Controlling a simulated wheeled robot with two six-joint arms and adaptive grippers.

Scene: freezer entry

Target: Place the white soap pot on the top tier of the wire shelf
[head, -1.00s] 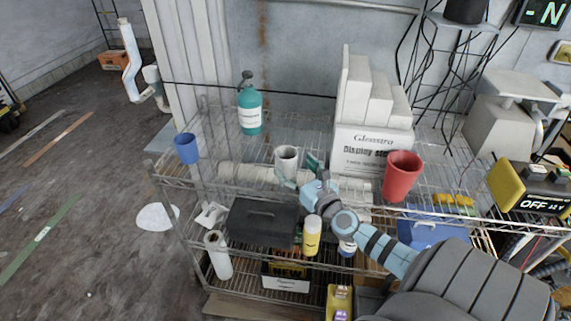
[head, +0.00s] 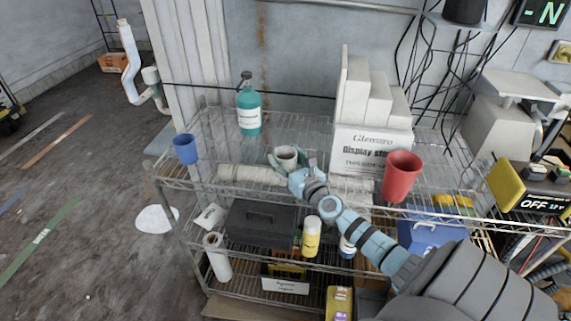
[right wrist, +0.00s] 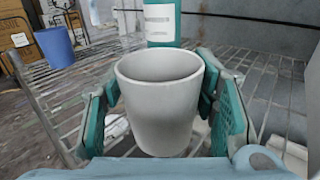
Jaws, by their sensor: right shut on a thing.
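The white soap pot (head: 286,153) is a plain, open-topped cup over the top tier of the wire shelf (head: 215,128). My right gripper (head: 290,162) is shut on the pot, with its teal pads on both sides of it. In the right wrist view the upright pot (right wrist: 158,105) sits between the finger pads, and wire slats show behind and below it. Whether its base touches the wires cannot be told. My left gripper is not in view.
On the top tier stand a teal pump bottle (head: 248,108), a blue cup (head: 186,149), a red cup (head: 401,177) and a white stepped display stand (head: 372,137). A pale roll (head: 250,174) lies near the pot. Wire tier is bare between bottle and stand.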

